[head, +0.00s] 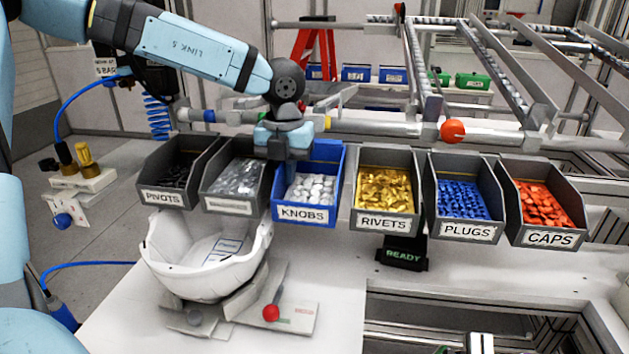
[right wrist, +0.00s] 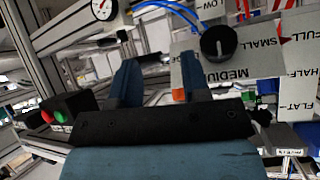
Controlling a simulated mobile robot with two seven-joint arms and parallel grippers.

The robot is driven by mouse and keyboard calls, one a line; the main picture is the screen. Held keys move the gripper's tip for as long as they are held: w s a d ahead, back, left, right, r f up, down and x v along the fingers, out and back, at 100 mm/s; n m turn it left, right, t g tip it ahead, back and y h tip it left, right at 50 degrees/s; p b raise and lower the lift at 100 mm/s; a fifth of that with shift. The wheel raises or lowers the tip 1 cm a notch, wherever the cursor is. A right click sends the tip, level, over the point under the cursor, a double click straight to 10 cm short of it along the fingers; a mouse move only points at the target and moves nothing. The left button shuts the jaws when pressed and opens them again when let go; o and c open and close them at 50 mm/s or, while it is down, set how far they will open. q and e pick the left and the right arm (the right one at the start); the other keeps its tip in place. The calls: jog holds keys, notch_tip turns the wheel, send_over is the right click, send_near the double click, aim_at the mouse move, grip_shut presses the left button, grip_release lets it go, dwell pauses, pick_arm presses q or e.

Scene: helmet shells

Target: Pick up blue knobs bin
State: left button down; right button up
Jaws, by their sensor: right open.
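The blue knobs bin (head: 305,214) stands in the row of bins, with a KNOBS label on its front and white round knobs inside. My left gripper (head: 289,165) points down at the bin's back left part, with its tips over or at the bin. Its fingers overlap in this view, so I cannot tell whether they touch the bin or how wide they are apart. My right gripper (right wrist: 158,70) shows in the right wrist view with its two blue fingers apart and nothing between them. The knobs bin is not seen in the right wrist view.
Grey bins stand close on both sides: a bin of grey parts (head: 235,182) to the left and the rivets bin (head: 387,196) to the right. A white helmet shell (head: 205,265) sits on a fixture in front. A rail with a red ball (head: 452,131) runs behind.

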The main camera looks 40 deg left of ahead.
pick_arm(q)
jog(key=shift+r, duration=0.1)
jog(key=shift+r, duration=0.15)
jog(key=shift+r, duration=1.3)
